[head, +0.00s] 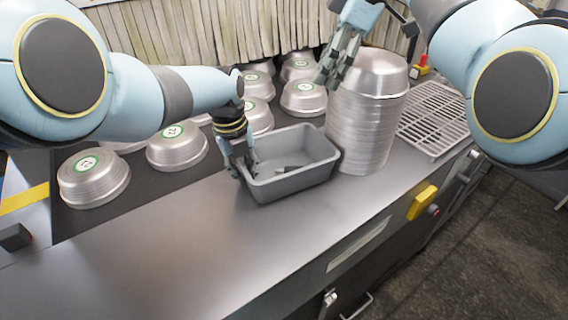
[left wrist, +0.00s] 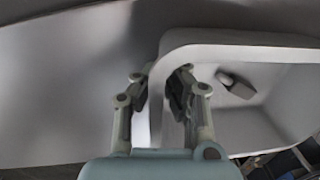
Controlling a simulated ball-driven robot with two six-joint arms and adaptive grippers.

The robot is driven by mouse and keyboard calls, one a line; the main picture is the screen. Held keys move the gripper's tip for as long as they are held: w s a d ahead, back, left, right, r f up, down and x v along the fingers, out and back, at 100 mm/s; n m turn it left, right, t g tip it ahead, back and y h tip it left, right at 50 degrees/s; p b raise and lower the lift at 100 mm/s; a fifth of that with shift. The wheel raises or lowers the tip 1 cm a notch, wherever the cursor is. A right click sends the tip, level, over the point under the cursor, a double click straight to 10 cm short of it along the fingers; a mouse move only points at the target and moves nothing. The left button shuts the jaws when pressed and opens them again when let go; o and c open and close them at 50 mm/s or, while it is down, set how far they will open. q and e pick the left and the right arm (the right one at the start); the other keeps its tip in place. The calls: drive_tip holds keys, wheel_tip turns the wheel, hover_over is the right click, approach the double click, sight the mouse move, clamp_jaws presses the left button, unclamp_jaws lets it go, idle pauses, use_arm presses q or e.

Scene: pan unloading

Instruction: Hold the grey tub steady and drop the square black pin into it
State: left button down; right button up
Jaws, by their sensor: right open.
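The grey tub (head: 292,183) stands on the metal counter, and its wall also shows in the left wrist view (left wrist: 240,53). A small dark piece, which looks like the square black pin (head: 288,169), lies on the tub's floor; it also shows in the left wrist view (left wrist: 240,89). My left gripper (head: 241,168) is at the tub's left end. In the left wrist view its two fingers (left wrist: 160,92) sit on either side of the tub wall, closed on it. My right gripper (head: 328,72) is open and empty, above and behind the tub, beside the tall pan stack.
A tall stack of metal pans (head: 362,125) stands close to the tub's right. Several metal pans with green labels (head: 178,147) stand on the dark surface behind. A white wire rack (head: 436,118) lies at the right. The counter's front (head: 170,245) is clear.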

use_arm(q)
drive_tip(key=c, duration=1.4)
unclamp_jaws()
drive_tip(key=shift+r, duration=0.15)
